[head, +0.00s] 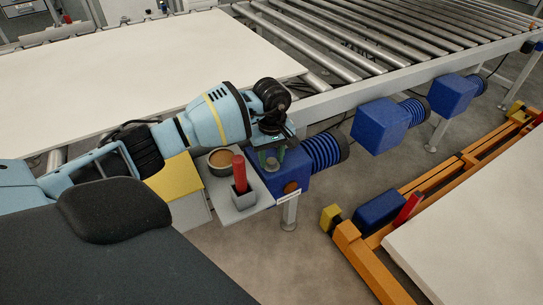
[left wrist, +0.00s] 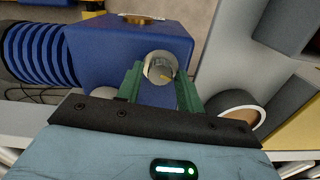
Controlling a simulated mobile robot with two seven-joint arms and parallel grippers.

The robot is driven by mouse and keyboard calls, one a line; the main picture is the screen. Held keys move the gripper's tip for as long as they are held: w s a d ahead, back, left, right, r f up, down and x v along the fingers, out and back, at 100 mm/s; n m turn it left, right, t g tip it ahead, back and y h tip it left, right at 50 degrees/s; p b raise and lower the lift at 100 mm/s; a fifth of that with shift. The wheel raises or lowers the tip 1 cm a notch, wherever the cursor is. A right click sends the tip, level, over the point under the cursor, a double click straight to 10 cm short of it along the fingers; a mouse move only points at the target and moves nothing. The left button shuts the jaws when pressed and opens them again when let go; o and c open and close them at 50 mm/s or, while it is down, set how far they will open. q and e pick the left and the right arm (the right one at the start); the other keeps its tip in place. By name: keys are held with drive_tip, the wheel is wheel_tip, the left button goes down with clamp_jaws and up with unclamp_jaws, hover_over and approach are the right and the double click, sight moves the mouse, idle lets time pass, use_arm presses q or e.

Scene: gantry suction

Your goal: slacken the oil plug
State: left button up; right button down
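The oil plug appears to be the small grey round piece with a yellow mark (left wrist: 161,71), set in a pale round collar on top of the blue gear housing (left wrist: 105,45). The housing also shows in the head view (head: 291,176), with a ribbed blue motor behind it. My left gripper (left wrist: 160,88) points down at the housing. Its two green fingers stand apart, one on each side of the plug, with no clear grip on it. In the head view my left gripper (head: 271,160) is over the housing and largely hides the plug. My right gripper is not in view.
A grey shelf (head: 246,208) beside the housing holds a round cup with brown contents (head: 223,158) and a red-handled item in a grey holder (head: 239,174). The roller conveyor (head: 340,50) and a white board (head: 140,80) lie behind. Open floor (head: 270,255) is in front.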

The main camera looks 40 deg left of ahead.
use_arm(q)
drive_tip(key=c, duration=0.7)
drive_tip(key=shift+o, duration=0.2)
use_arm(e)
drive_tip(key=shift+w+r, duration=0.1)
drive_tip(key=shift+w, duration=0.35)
use_arm(q)
drive_tip(key=shift+n, duration=1)
drive_tip(key=n+p, duration=0.1)
drive_tip(key=n, duration=0.1)
drive_tip(key=shift+n, duration=1.2)
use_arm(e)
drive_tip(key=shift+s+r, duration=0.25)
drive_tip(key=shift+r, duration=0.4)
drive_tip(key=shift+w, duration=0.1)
